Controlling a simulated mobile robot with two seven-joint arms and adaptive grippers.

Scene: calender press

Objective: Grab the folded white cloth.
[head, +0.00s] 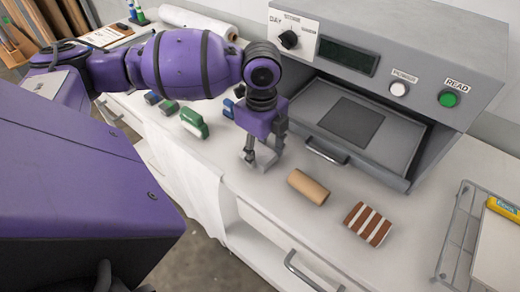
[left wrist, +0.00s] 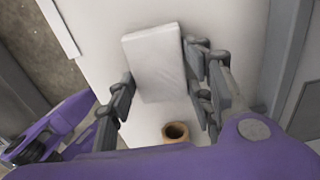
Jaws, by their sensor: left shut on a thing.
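The folded white cloth (left wrist: 155,62) is a pale flat block between the two fingers of my left gripper (left wrist: 160,95) in the left wrist view. The fingers are shut on its sides near its lower end. In the head view my left gripper (head: 260,160) points down over the white counter, in front of the press, and largely hides the cloth. I cannot tell whether the cloth touches the counter. My right gripper is not in view.
A cardboard tube (head: 308,187) and a brown-and-white striped block (head: 367,224) lie right of the gripper on the counter (head: 265,205). The grey press (head: 400,60) with its tray stands behind. A green object (head: 194,123) lies left, a wire rack (head: 460,235) far right.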

